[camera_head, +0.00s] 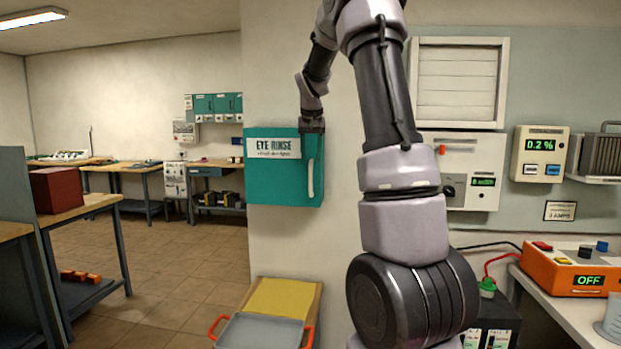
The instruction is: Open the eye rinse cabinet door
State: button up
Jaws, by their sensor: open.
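The eye rinse cabinet (265,180) is a teal box on the pale wall with a white "EYE RINSE" label on its upper front. Its door looks shut. A white vertical handle (311,179) runs down the right side of the door. My gripper (312,133) points down at the cabinet's upper right, just above the handle's top end. It is open, with the fingers small and dark in this view. I cannot tell whether they touch the door or the handle.
My arm crosses the middle of the view. A grey tray (262,332) with orange handles stands below the cabinet beside a yellow surface (283,298). An orange device (573,268) sits on a bench at right. Tiled floor (180,270) is open at left.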

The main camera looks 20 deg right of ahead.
aim_at(311, 171)
jog(key=x, duration=0.8)
jog(key=shift+f, duration=0.3)
grip_shut()
jog(key=shift+r, duration=0.1)
dwell(0.9)
